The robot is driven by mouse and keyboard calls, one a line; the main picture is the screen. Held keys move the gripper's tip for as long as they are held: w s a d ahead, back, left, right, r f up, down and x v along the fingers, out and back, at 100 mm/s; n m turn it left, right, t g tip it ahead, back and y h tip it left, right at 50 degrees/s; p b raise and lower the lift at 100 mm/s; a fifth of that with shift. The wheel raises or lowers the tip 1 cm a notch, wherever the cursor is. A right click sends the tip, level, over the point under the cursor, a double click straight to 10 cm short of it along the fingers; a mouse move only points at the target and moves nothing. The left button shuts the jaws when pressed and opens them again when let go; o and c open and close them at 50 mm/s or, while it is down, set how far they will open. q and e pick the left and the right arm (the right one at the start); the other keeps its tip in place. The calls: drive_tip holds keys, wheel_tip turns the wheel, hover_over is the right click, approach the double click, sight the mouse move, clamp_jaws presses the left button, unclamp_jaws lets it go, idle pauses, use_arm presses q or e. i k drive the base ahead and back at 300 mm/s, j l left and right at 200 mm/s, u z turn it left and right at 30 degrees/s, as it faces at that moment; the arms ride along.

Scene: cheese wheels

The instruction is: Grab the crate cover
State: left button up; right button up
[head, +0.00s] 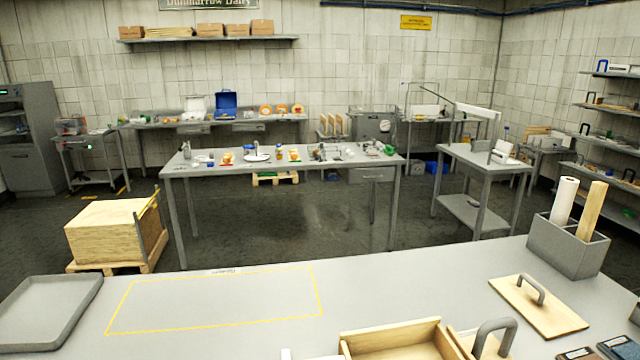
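A flat wooden board with a grey bar handle, which looks like the crate cover (519,310), lies on the near grey table at the right. An open wooden crate (399,341) sits at the bottom edge, partly cut off. Just right of it is a second wooden piece with a larger grey handle (495,335), also cut off by the frame. I cannot tell whether it touches the crate. Neither of my grippers shows in the head view.
The near table (430,280) has a yellow outlined area (215,301), empty, left of centre. A grey tray (48,308) lies at the left edge. A grey bin (567,246) with a white roll and a wooden board stands behind the cover. Dark flat items (618,345) lie front right.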

sight(547, 315)
drive_tip(key=z, duration=1.3)
drive_tip(key=l, duration=0.1)
drive_tip(key=i, duration=0.05)
